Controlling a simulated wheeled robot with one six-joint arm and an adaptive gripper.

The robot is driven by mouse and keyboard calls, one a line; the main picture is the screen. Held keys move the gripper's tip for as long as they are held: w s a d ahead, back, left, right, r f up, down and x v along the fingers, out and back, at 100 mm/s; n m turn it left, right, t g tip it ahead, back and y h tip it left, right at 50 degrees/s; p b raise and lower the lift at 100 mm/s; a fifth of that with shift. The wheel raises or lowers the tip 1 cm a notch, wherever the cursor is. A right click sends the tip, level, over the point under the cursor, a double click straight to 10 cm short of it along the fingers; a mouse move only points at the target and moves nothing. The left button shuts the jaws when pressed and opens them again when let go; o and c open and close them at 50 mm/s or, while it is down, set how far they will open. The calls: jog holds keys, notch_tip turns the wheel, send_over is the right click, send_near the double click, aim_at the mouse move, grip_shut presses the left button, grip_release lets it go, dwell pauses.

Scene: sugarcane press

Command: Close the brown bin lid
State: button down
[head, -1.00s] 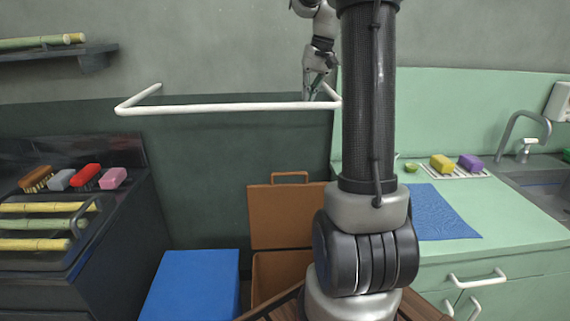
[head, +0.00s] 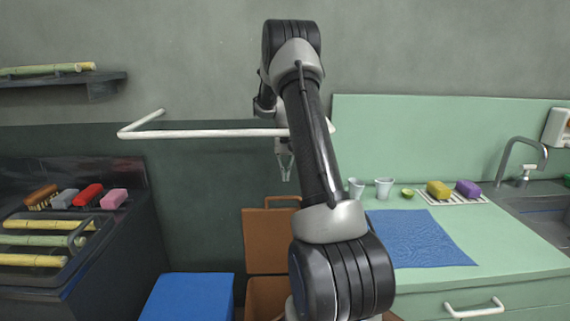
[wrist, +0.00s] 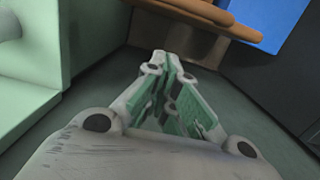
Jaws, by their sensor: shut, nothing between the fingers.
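The brown bin (head: 265,298) stands on the floor at lower centre, partly hidden by my arm. Its brown lid (head: 268,242) is open, standing upright at the back of the bin, with a handle (head: 283,200) along its top edge. My gripper (head: 286,172) is shut and empty, pointing down, and appears just above the lid handle in the head view. In the wrist view my gripper (wrist: 172,72) points toward brown bin parts (wrist: 190,40) at the top. Contact is not visible.
A blue box (head: 188,296) stands left of the bin. A white rail (head: 205,134) crosses the wall behind my arm. The green counter (head: 500,245) at right holds cups, sponges and a blue mat. A dark stand (head: 105,255) with cane and brushes is at left.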

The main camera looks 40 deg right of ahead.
jog(key=s+a+f, duration=0.2)
jog(key=s+f, duration=0.1)
jog(key=shift+s+a+f, duration=0.2)
jog(key=shift+a+f, duration=0.05)
jog(key=shift+f, duration=0.05)
jog(key=shift+s, duration=0.1)
